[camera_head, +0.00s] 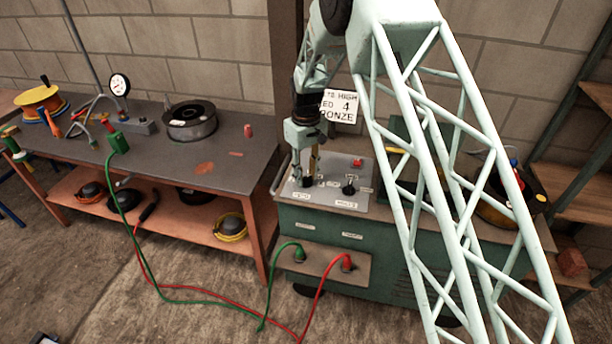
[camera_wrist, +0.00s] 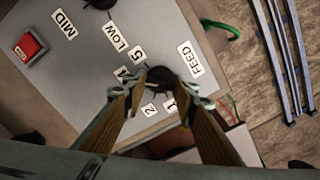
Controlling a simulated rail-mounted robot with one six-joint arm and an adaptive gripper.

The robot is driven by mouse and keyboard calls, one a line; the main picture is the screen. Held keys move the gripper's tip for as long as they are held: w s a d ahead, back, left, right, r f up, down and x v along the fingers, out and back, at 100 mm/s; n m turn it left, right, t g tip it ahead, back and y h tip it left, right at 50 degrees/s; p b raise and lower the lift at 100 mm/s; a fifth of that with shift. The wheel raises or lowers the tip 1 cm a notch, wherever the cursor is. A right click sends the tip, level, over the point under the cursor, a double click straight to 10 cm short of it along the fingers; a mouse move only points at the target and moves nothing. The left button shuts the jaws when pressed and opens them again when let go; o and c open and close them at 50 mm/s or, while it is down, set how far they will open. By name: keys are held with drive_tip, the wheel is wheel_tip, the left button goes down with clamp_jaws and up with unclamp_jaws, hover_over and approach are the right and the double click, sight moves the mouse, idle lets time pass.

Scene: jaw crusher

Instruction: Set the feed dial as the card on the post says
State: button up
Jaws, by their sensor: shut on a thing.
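The card (camera_head: 339,105) hangs on the post behind the machine. Its left side is hidden by my arm; I read "TO HIGH", "ED 4" and "RONZE". The black feed dial (camera_wrist: 160,75) is on the grey sloped panel (camera_wrist: 165,40), beside a FEED label (camera_wrist: 190,58). Number labels, including 1, 2 and 5, surround it; some are covered by my fingers. My gripper (camera_wrist: 163,88) points down at the panel, shut on the feed dial with a finger on each side. In the head view my gripper (camera_head: 309,178) is at the panel's left knob. The dial's pointer cannot be made out.
A second black knob (camera_head: 349,189) stands right of the feed dial, with LOW (camera_wrist: 117,37) and MID (camera_wrist: 64,25) labels near it. A red button (camera_wrist: 30,47) is on the panel. Green and red cables (camera_head: 300,320) plug into the machine's front. A workbench (camera_head: 180,155) stands left.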

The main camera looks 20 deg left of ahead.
sight(306, 177)
drive_tip(key=o, duration=0.9)
drive_tip(key=shift+r, duration=0.2)
drive_tip(key=shift+r, duration=5.85)
